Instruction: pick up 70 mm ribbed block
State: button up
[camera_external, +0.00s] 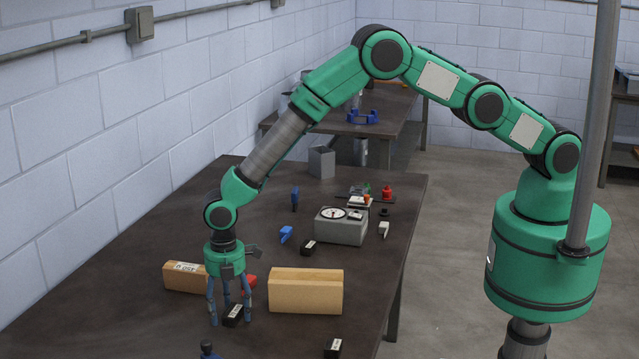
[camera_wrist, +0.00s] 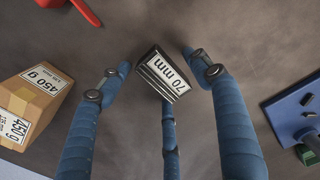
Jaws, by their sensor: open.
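The 70 mm ribbed block (camera_wrist: 153,77) is small and dark, with ribbed sides and a white label reading "70 mm". In the wrist view it lies on the table between the fingertips of my gripper (camera_wrist: 157,68), with visible gaps on both sides. In the external view a small black block with a white label (camera_external: 233,315) lies at the fingertips of my gripper (camera_external: 229,318), which points straight down. My three blue fingers are spread open and hold nothing. The third finger reaches up to the block's lower end in the wrist view; I cannot tell whether they touch.
A tan block (camera_external: 305,292) stands close right of my gripper, and a tan block labelled 450 g (camera_external: 184,277) lies left. A red item (camera_external: 248,281) is just behind. Other black blocks lie farther back (camera_external: 308,248) and at front right (camera_external: 333,347). A grey dial box (camera_external: 341,227) stands behind.

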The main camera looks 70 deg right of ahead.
aim_at(229, 310)
dwell(0.5)
grip_shut()
jog(key=shift+r, duration=0.15)
notch_tip(229, 310, up, 10)
dwell(0.8)
dwell(0.5)
